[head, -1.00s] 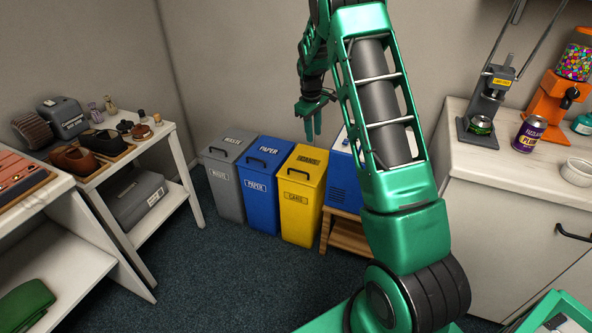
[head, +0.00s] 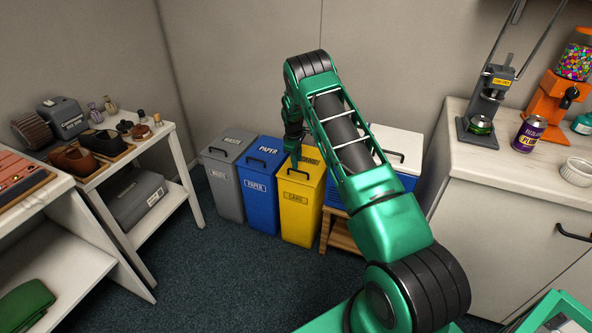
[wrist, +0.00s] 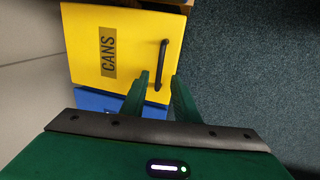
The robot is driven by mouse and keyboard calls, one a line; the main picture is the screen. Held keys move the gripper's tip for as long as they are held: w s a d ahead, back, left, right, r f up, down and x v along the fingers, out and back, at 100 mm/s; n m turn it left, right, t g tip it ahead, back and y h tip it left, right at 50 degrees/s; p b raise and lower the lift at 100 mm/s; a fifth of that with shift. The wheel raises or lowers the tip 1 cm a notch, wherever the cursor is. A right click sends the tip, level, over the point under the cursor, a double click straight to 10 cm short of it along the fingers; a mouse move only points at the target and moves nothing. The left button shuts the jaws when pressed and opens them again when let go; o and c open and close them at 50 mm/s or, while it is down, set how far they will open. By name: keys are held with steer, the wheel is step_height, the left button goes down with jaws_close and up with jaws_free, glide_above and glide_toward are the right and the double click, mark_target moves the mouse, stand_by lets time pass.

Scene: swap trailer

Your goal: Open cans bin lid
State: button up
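The yellow cans bin (head: 301,215) stands at the right end of a row of three bins, and its lid looks closed. In the wrist view the yellow lid (wrist: 88,60) carries a CANS label and a black bar handle (wrist: 163,55). My gripper (head: 294,158) is just over this lid, pointing down, and partly covers the handle in the head view. In the wrist view my gripper's fingers (wrist: 160,78) are apart, with the near end of the handle showing between their tips. I cannot tell whether they touch it.
The blue paper bin (head: 262,190) and the grey waste bin (head: 224,190) stand left of the yellow one. A blue-and-white cooler (head: 398,142) on a wooden stool (head: 342,232) is close on the right. A wall is behind; carpet in front is clear.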

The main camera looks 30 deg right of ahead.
glide_above(297, 177)
steer(key=shift+s+f, duration=0.2)
steer(key=shift+f, duration=2.35)
steer(key=shift+c, duration=0.7)
